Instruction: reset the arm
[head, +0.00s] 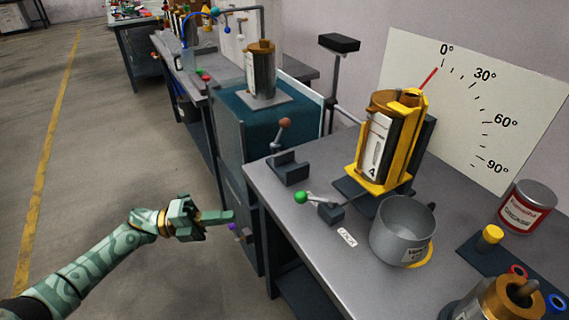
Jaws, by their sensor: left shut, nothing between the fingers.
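My left gripper (230,215) is shut and empty. It hangs over the floor just left of the grey workbench (325,268), apart from everything on it. My right gripper does not show. On the bench, a grey tube with a white label and a 4 (376,150) sits in a yellow tilting cradle (403,160). A red pointer (428,78) on the cradle points up near 0° on the white angle board (508,85).
A grey pot (398,225) stands at the bench's front, with a red grease tin (527,207) and a second tube (497,300) to the right. A teal cabinet (240,125) with another tube (261,72) stands behind. The floor on the left is clear.

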